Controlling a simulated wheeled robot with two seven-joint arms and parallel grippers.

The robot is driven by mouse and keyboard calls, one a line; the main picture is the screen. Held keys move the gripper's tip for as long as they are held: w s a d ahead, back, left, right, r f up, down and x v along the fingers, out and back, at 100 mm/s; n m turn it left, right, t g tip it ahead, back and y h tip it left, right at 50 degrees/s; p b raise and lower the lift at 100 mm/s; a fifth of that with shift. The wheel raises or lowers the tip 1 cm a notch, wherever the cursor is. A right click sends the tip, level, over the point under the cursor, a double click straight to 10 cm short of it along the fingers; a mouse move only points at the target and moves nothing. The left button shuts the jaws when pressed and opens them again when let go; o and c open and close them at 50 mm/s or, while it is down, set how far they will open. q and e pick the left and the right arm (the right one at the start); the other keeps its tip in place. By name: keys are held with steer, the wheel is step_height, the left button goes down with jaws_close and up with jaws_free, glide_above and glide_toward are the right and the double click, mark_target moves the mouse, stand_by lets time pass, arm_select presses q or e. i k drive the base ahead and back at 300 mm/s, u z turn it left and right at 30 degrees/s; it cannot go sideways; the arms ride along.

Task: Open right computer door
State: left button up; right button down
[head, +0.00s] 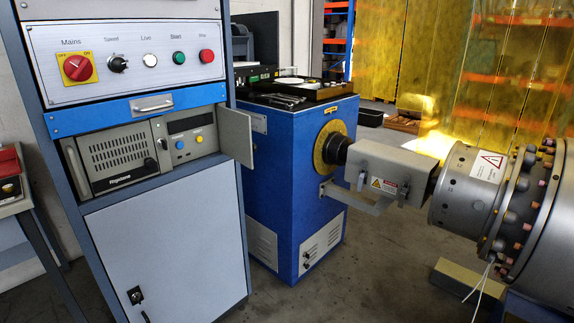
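The computer (122,158) sits in the bay of the grey and blue control cabinet, below a blue drawer strip. Its front has a dark grille on the left. On its right is a panel (190,138) with a dark display, a blue button and a yellow button. The grey right computer door (236,136) stands swung out at the right edge of the bay, so the computer front is uncovered. Neither of my grippers is in view, and nothing is seen touching the door.
Above the bay is a switch panel (130,88) with a red and yellow mains switch. A blue machine (290,190) with a shaft and a grey rotor (540,230) stands to the right. A side table (22,196) is at the left.

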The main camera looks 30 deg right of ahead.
mark_target(234, 127)
steer(key=z, duration=0.4)
steer(key=k, duration=0.75)
steer(key=u, duration=1.1)
steer(key=i, duration=2.05)
steer(key=z, duration=0.8)
